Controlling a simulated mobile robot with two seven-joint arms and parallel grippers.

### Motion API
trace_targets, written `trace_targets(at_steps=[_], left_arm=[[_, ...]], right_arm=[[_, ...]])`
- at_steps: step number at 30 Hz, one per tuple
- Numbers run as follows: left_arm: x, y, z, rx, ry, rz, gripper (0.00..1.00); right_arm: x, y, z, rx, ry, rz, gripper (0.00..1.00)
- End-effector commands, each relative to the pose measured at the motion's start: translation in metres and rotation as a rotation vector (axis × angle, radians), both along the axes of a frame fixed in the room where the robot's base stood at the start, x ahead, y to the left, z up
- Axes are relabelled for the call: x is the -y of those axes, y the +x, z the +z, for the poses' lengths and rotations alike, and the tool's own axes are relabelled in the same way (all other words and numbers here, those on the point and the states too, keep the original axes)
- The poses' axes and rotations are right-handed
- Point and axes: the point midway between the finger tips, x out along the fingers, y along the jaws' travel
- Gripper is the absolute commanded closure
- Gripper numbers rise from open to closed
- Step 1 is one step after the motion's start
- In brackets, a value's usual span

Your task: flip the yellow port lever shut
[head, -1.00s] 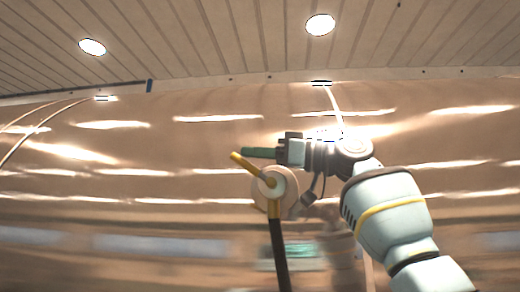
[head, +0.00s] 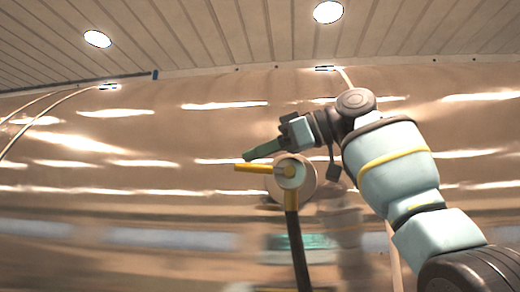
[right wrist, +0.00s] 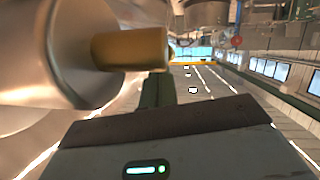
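The yellow port lever (head: 258,168) points left, about level, from the hub of a round metal port (head: 308,178) on the shiny chamber wall. My right gripper (head: 248,156) is just above the lever's free end, its green fingers slanting down to the left. They look close to or touching the lever; I cannot tell which. In the right wrist view the green fingers (right wrist: 158,90) are together with nothing between them. My left gripper is not in view.
The curved, reflective chamber wall (head: 130,175) fills the background. Thin pale cables (head: 45,112) run at upper left. The space left of the lever is free.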

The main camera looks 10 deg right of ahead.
Motion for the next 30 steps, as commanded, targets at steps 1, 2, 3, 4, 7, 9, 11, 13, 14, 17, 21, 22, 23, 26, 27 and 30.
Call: trace_targets(at_steps=[1, 2, 3, 4, 7, 9, 11, 13, 14, 17, 21, 22, 23, 26, 27, 30], left_arm=[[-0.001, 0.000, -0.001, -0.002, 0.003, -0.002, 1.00], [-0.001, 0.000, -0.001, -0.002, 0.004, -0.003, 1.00], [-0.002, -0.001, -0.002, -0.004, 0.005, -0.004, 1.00], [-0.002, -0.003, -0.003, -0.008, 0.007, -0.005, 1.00], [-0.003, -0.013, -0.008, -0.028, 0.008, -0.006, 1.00], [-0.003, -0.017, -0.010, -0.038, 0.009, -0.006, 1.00], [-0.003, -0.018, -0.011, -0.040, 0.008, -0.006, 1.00], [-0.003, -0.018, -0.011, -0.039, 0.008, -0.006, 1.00], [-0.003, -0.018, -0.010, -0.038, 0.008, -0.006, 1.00], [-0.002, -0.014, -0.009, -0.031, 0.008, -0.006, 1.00], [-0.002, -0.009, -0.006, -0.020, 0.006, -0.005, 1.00], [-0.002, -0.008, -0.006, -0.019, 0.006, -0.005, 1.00], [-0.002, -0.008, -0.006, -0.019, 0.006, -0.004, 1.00], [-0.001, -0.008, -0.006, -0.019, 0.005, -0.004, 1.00], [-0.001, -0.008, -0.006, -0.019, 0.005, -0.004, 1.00], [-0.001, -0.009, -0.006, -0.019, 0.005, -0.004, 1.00]], right_arm=[[-0.001, 0.002, -0.004, -0.005, -0.004, -0.001, 1.00], [-0.001, 0.002, -0.005, -0.005, -0.004, 0.000, 1.00], [-0.001, 0.002, -0.006, -0.005, -0.004, 0.000, 1.00], [-0.002, 0.002, -0.006, -0.005, -0.004, 0.000, 1.00], [-0.002, 0.002, -0.006, -0.005, -0.003, -0.001, 1.00], [-0.002, 0.002, -0.007, -0.005, -0.003, -0.001, 1.00], [-0.003, 0.002, -0.007, -0.005, -0.003, -0.001, 1.00], [-0.003, 0.002, -0.007, -0.004, -0.003, -0.001, 1.00], [-0.003, 0.002, -0.007, -0.004, -0.003, -0.001, 1.00], [-0.003, 0.002, -0.006, -0.004, -0.002, 0.000, 1.00], [-0.003, 0.002, -0.006, -0.003, -0.002, 0.000, 1.00], [-0.003, 0.002, -0.006, -0.003, -0.002, 0.000, 1.00], [-0.003, 0.002, -0.006, -0.003, -0.002, 0.000, 1.00], [-0.003, 0.001, -0.005, -0.002, -0.001, -0.001, 1.00], [-0.004, 0.000, -0.004, -0.002, -0.001, -0.001, 1.00], [-0.006, -0.005, 0.001, 0.000, -0.002, -0.001, 1.00]])
